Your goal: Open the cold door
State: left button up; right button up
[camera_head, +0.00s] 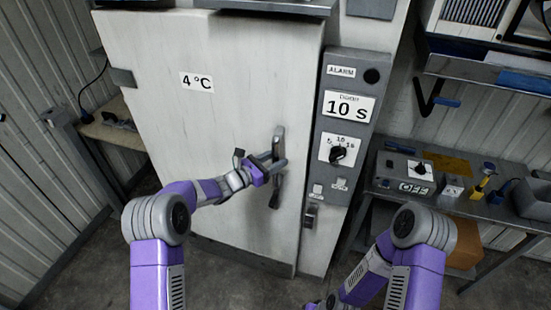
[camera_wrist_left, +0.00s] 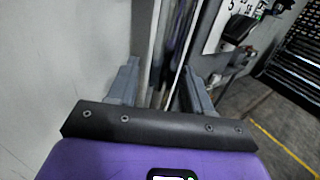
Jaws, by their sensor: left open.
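The cold door (camera_head: 235,110) is a large off-white panel marked "4 °C" in the head view, and it looks shut in its frame. Its grey upright handle (camera_head: 278,143) sits near the right edge. My left gripper (camera_head: 277,162) is at the handle, with its fingers open. In the left wrist view the two open fingers (camera_wrist_left: 160,88) stand to either side of upright pale and dark bars, and the door surface (camera_wrist_left: 60,60) fills the left. Whether the fingers touch the handle cannot be told.
A grey control panel (camera_head: 341,130) with "ALARM" and "10 s" labels and a dial stands right of the door. A bench (camera_head: 470,209) with a switch box marked "OFF" (camera_head: 406,174) is at the right. A small table (camera_head: 120,133) stands left. Concrete floor (camera_head: 240,285) is open in front.

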pick_arm(q)
jog(key=shift+w+d, duration=0.15)
jog(key=shift+d, duration=0.05)
jog(key=shift+c, duration=0.2)
grip_shut()
